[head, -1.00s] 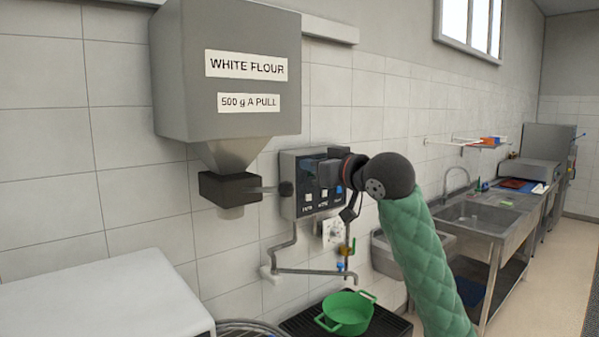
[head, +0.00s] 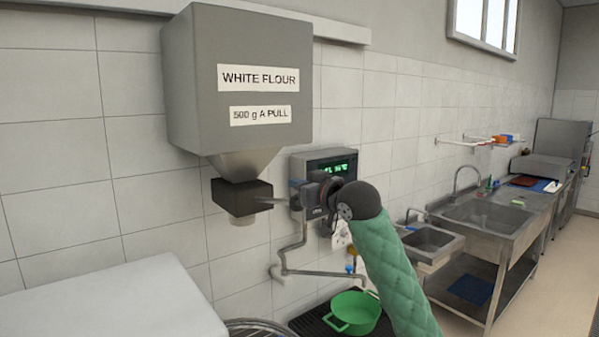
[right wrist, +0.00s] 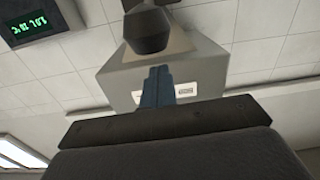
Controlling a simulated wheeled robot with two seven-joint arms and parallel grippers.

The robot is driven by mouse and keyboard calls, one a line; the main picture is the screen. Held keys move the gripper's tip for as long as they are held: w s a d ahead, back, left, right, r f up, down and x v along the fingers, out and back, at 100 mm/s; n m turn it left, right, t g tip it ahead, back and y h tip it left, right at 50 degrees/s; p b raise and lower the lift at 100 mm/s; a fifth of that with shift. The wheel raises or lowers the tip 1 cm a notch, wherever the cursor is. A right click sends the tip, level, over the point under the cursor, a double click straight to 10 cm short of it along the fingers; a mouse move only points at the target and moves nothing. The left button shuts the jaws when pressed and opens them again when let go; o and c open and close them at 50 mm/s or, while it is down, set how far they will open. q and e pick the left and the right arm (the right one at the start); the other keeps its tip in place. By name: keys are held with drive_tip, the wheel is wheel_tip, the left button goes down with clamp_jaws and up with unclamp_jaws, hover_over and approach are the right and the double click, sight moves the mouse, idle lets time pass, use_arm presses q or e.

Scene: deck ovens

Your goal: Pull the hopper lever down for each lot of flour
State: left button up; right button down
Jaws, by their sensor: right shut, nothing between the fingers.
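The grey flour hopper (head: 240,85), labelled "WHITE FLOUR" and "500 g A PULL", hangs on the wall at left in the head view. Its dark outlet box (head: 241,197) has a thin lever rod (head: 283,199) sticking out to the right; the rod's end is hidden by my right gripper (head: 300,192). In the right wrist view, the lever's dark round knob (right wrist: 147,32) is just beyond the shut blue fingertips (right wrist: 158,70), with the hopper (right wrist: 205,70) behind. The fingers are empty; I cannot tell whether they touch the knob. My left gripper is out of view.
A control box with a lit green display (head: 338,168) is on the wall behind my right gripper. A green pot (head: 354,313) stands on a black rack below a bent tap pipe (head: 320,272). A white surface (head: 110,305) is at lower left; steel sinks (head: 480,215) stand at right.

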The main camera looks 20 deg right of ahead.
drive_tip(key=shift+s+d+f+p, duration=0.15)
drive_tip(key=shift+f+p, duration=0.1)
drive_tip(key=shift+f, duration=0.2)
drive_tip(key=shift+s+f+p, duration=0.15)
drive_tip(key=shift+f+p, duration=0.05)
drive_tip(key=shift+f, duration=0.25)
